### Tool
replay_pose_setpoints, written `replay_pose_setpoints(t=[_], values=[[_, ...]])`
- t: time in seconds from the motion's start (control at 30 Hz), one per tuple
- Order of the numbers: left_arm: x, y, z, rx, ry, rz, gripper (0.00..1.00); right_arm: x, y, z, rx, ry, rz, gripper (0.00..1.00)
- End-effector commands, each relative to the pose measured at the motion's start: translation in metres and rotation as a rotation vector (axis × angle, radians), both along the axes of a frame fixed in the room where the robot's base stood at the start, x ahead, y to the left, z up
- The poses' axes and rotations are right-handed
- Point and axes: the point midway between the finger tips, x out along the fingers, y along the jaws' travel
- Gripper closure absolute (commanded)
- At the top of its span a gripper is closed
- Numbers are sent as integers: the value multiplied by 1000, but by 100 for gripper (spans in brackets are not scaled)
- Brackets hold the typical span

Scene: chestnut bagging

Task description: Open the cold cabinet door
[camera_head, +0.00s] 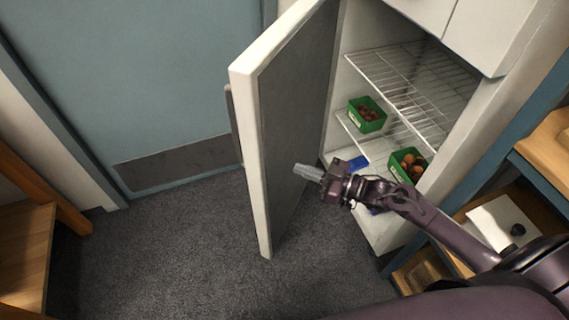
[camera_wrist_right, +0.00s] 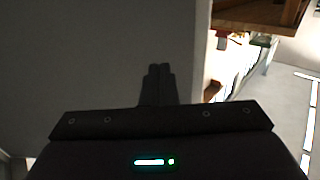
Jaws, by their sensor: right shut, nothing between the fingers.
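The cold cabinet door (camera_head: 292,125) stands wide open in the head view, swung out to the left, with its grey inner face toward the cabinet. Its handle (camera_head: 233,122) is on the outer side at the left. The cabinet's inside shows wire shelves (camera_head: 415,80). My right gripper (camera_head: 308,172) is in front of the door's inner face, its fingers shut and empty, pointing at the door; I cannot tell if they touch it. In the right wrist view the closed fingers (camera_wrist_right: 158,84) show dark against the door's grey surface (camera_wrist_right: 90,60). My left gripper is not in view.
Green boxes of chestnuts stand in the cabinet, one higher (camera_head: 367,114) and one lower (camera_head: 407,166). A blue room door (camera_head: 130,80) is behind at the left. A wooden bench (camera_head: 25,255) is at far left. The grey carpet (camera_head: 190,250) before the cabinet door is clear.

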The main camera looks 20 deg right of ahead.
Motion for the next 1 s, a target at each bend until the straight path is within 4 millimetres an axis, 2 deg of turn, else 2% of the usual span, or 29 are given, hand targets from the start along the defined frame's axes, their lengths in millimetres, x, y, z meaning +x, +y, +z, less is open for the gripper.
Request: replay_pose_setpoints(t=[0.1, 0.3, 1.0], values=[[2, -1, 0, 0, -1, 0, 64, 17, 18, 1, 2, -2, -1, 100], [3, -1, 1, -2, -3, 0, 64, 35, 37, 0, 1, -1, -1, 100], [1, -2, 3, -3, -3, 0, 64, 42, 47, 0, 1, 1, -26, 100]])
